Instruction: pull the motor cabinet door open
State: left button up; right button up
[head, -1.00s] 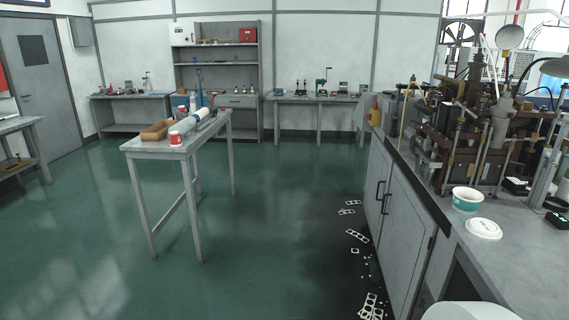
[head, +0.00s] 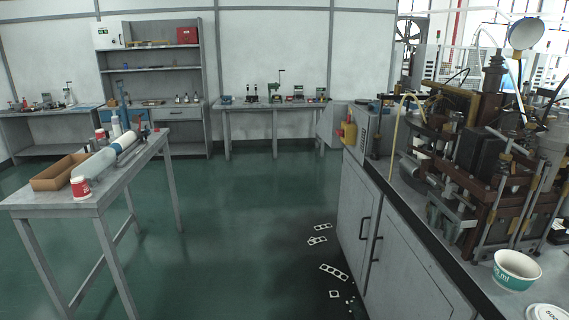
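The cabinet with two grey doors stands under the machine bench at the right in the head view. Its far door (head: 353,212) and its near door (head: 408,270) both look shut. Each has a dark vertical handle: the far handle (head: 363,231) and the near handle (head: 376,249) sit close together at the seam between the doors. Which door is the motor cabinet door I cannot tell. Neither of my grippers shows in the view.
The forming machine (head: 480,150) stands on the bench, with a paper cup (head: 516,270) and a lid (head: 548,314) at its near edge. Punched scraps (head: 334,272) lie on the floor before the cabinet. A grey table (head: 85,205) stands left; green floor (head: 230,250) between is clear.

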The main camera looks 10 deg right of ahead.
aim_at(360, 198)
jog(key=i+j+z, duration=0.2)
jog(key=i+z, duration=0.15)
jog(key=i, duration=0.15)
jog(key=i+j+z, duration=0.65)
jog(key=i+j, duration=0.15)
